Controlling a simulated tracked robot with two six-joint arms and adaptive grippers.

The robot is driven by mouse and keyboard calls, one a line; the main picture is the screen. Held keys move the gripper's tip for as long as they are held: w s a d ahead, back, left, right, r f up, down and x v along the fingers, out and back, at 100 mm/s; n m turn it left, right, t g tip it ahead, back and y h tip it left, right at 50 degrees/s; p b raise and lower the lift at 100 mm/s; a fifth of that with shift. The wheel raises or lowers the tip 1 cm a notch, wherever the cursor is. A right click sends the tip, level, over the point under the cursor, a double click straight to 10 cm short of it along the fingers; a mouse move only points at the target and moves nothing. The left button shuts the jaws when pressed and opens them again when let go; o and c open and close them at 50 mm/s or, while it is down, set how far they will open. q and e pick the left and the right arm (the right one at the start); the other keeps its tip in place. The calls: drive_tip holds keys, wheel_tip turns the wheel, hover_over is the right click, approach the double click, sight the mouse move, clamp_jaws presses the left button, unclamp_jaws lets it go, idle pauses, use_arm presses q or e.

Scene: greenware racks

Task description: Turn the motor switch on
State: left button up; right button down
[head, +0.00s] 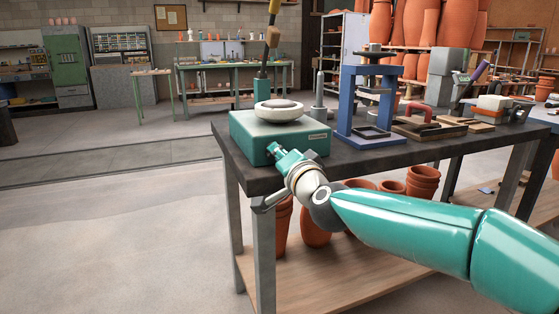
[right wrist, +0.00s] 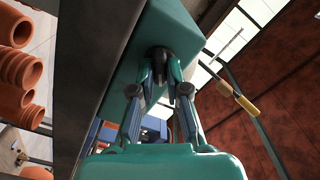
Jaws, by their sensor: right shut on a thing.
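A green box-shaped machine (head: 250,137) with a round pale disc (head: 279,110) on top stands on the near left corner of the dark workbench (head: 352,158). My right gripper (head: 277,151) reaches the machine's front face. In the right wrist view, the fingers of my right gripper (right wrist: 166,70) close in on a small dark switch (right wrist: 161,51) on the green face, and they are shut on it. The fingers hide part of the switch, so I cannot tell its position. In the head view my gripper covers it. My left gripper is not in view.
A blue press-like frame (head: 347,108) stands right of the machine, with a red-handled tool (head: 415,109) beyond it. Clay pots (head: 424,181) stand under the bench. Open floor (head: 110,215) lies to the left.

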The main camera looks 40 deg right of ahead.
drive_tip(key=shift+d+m, duration=0.1)
drive_tip(key=shift+m, duration=0.4)
drive_tip(key=c, duration=1.2)
unclamp_jaws()
drive_tip(key=shift+o, duration=0.2)
drive_tip(key=shift+s, duration=0.15)
drive_tip(key=shift+s, duration=0.3)
drive_tip(key=v, duration=1.1)
drive_tip(key=shift+f, duration=0.1)
